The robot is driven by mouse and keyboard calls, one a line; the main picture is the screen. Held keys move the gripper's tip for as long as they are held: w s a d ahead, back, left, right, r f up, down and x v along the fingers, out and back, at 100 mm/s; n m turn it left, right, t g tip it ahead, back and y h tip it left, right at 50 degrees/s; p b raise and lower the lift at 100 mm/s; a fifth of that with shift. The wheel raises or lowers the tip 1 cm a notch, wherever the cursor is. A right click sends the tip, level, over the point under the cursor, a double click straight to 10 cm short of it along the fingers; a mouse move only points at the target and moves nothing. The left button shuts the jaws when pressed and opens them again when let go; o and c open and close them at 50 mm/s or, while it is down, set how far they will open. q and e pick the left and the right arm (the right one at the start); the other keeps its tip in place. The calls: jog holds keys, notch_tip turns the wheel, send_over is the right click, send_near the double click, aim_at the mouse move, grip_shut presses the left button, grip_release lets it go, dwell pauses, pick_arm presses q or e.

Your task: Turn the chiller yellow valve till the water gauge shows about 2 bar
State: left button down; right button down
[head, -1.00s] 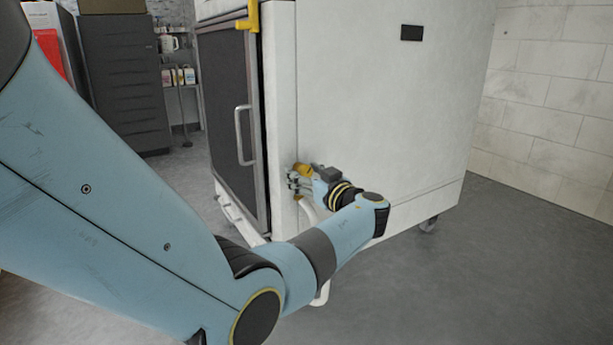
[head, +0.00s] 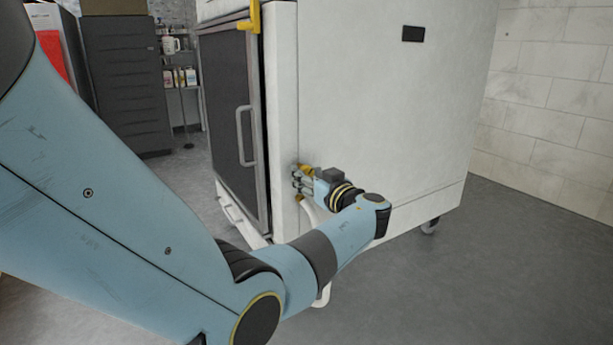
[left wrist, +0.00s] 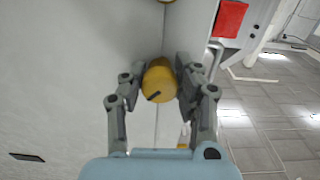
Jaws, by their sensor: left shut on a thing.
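The chiller is a large white cabinet (head: 385,110) on casters with a dark front door. Its yellow valve (left wrist: 158,82) is a round knob with a dark mark on its face, tilted in the left wrist view. In the head view only a bit of yellow (head: 306,168) shows at my fingers, low near the cabinet's front edge. My left gripper (left wrist: 160,84) is shut on the valve, one finger on each side; it also shows in the head view (head: 303,181). No readable water gauge shows. My right gripper is out of view.
A yellow fitting (head: 252,18) sits at the cabinet's upper front corner. A door handle (head: 245,136) juts out from the front. A white pipe (head: 322,293) hangs below my left wrist. A dark drawer unit (head: 125,85) stands behind at left. Grey floor (head: 470,270) is clear at right.

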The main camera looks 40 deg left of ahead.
pick_arm(q)
jog(key=m+b, duration=0.1)
jog(key=m, duration=0.3)
jog(key=shift+s+f+m, duration=0.1)
jog(key=shift+f+m, duration=0.05)
jog(key=shift+m, duration=1.15)
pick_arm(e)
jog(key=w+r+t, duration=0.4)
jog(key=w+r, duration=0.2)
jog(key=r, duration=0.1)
pick_arm(q)
jog(key=shift+m, duration=0.9)
jog(key=m, duration=0.3)
jog(key=shift+r+m, duration=0.2)
jog(key=shift+m, duration=0.1)
jog(key=m+p, duration=0.1)
jog(key=m, duration=0.3)
jog(key=shift+m, duration=0.8)
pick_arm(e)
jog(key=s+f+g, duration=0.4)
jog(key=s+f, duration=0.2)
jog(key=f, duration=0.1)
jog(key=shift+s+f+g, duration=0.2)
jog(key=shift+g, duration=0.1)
pick_arm(q)
jog(key=shift+p, duration=0.3)
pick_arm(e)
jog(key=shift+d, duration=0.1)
